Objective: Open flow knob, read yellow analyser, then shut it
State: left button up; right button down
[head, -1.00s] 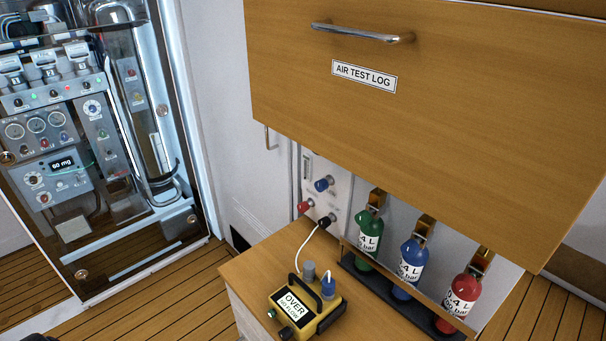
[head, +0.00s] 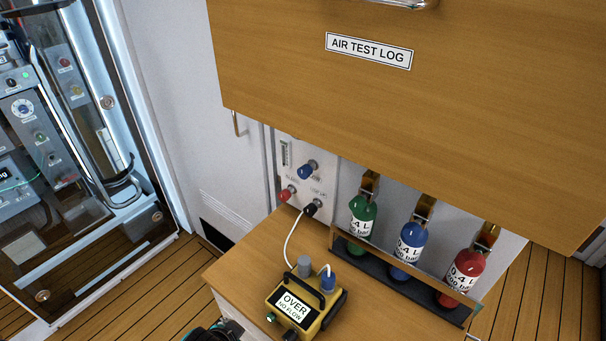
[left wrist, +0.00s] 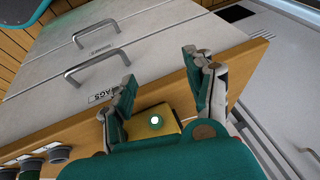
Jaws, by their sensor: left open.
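The yellow analyser (head: 310,324) stands on the wooden worktop in the head view; its screen reads "OVER" above "NO FLOW". A white tube runs from it to the pale wall panel (head: 325,183). The panel carries a blue knob (head: 307,171), a red knob (head: 289,194) and a black fitting (head: 312,207); their labels are too small to read surely. My left gripper (head: 222,331) is only partly visible at the bottom edge, left of the analyser. In the left wrist view it (left wrist: 158,70) is open and empty, with the analyser (left wrist: 168,109) and its lit green button beyond.
Green (head: 362,219), blue (head: 409,249) and red (head: 461,279) bottles stand in a rack right of the analyser. A large wooden drawer front (head: 400,110) labelled "AIR TEST LOG" overhangs the panel and bottles. A glass-fronted instrument cabinet (head: 60,200) is at left.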

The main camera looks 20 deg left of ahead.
aim_at(302, 175)
pick_arm(q)
jog(key=w+a+r+m+t+y, duration=0.2)
jog(key=w+a+r+m+t, duration=0.25)
jog(key=w+r+m, duration=0.3)
jog(key=w+a+r+m+t+y, duration=0.1)
jog(key=w+a+r+m+t, duration=0.3)
jog(key=w+r+m+t, duration=0.3)
jog(key=w+d+r+m+h+p, duration=0.1)
jog(key=w+d+m+h, duration=0.2)
jog(key=w+m, duration=0.4)
jog(key=w+d+r+m+h+p, duration=0.1)
jog(key=w+d+m+h, duration=0.3)
jog(key=w+m, duration=0.3)
jog(key=w+d+r+m+h+p, duration=0.1)
jog(key=w+d+m+h, duration=0.3)
jog(key=w+m, duration=0.3)
jog(key=shift+w+d+r+m, duration=0.1)
jog(key=shift+d+r+m, duration=0.1)
jog(key=shift+m, duration=0.9)
jog(key=shift+w+d+r+m, duration=0.1)
jog(key=shift+d+r+m, duration=0.1)
jog(key=shift+m, duration=0.85)
jog(key=shift+w+d, duration=0.2)
jog(key=shift+w, duration=0.25)
pick_arm(e)
jog(key=r, duration=0.3)
jog(key=shift+w+a+r, duration=0.25)
jog(key=shift+a, duration=0.15)
